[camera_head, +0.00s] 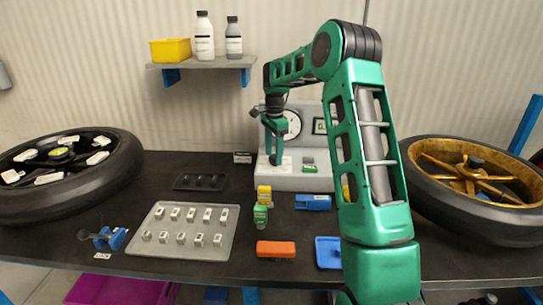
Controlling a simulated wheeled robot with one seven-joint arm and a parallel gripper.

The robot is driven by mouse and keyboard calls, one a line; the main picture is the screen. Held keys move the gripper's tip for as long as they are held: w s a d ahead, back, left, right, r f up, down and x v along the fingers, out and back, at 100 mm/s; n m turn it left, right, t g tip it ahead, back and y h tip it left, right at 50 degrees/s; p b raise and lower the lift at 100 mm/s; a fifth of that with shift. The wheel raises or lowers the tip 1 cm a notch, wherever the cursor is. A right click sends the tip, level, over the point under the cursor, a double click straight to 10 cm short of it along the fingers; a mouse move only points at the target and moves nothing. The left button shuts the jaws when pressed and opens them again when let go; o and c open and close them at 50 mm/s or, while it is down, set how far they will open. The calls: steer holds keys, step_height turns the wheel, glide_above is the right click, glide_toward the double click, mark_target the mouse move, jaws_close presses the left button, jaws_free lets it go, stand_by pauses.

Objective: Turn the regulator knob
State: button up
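The grey test unit (300,183) stands at the back middle of the bench. It has a round dial gauge (293,124), a small display (320,126) and a green part (309,168) on its lower front. I cannot make out the regulator knob; my gripper and arm cover parts of the unit. My gripper (276,162) points down in front of the unit's left side, just below and left of the gauge. The fingers are small and seen nearly edge-on, so their opening does not show. Whether they touch anything is unclear.
A shelf (205,64) hangs above left.

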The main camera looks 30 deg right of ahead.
mark_target(274, 156)
steer(key=shift+s, duration=0.1)
steer(key=shift+d, duration=0.1)
steer(key=shift+r, duration=0.3)
step_height(274, 156, up, 10)
stand_by(0.5)
